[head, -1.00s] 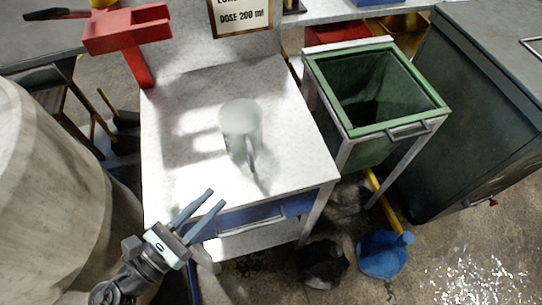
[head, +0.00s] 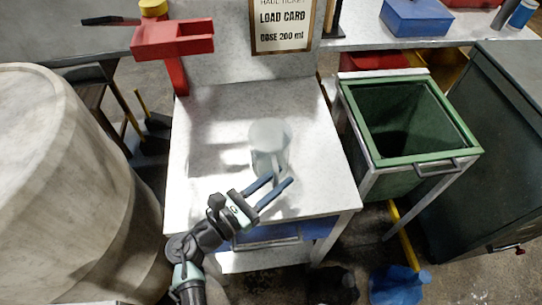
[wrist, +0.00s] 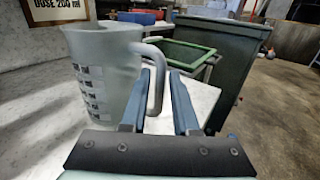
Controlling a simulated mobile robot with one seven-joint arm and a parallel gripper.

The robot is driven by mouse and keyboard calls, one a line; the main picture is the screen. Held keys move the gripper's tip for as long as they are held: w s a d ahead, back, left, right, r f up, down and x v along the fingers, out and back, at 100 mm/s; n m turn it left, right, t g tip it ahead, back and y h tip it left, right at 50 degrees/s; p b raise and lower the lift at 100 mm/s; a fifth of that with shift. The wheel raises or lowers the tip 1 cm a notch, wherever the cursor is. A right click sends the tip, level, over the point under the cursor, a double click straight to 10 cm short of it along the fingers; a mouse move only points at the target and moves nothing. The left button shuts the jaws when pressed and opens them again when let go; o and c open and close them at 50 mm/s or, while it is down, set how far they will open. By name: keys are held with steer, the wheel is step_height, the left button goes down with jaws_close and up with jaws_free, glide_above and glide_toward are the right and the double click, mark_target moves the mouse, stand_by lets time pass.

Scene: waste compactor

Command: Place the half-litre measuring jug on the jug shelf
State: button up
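The measuring jug (head: 270,138) is translucent and stands upright on the white table (head: 215,180). In the wrist view the jug (wrist: 100,75) fills the left side, with dark scale marks on its wall and its handle pointing right. My gripper (head: 283,183) is open at the jug's near side, close to the handle. In the wrist view the handle's lower end lies between my two fingers (wrist: 160,95); I cannot tell whether they touch it. I cannot make out which surface is the jug shelf.
A load card (head: 283,25) reading "DOSE 200 ml" stands behind the table. A red fixture (head: 172,40) is at its back left corner. A green open bin (head: 405,120) stands to the right, and a large pale rounded container (head: 75,190) to the left.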

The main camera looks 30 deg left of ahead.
jaws_close()
stand_by(1.4)
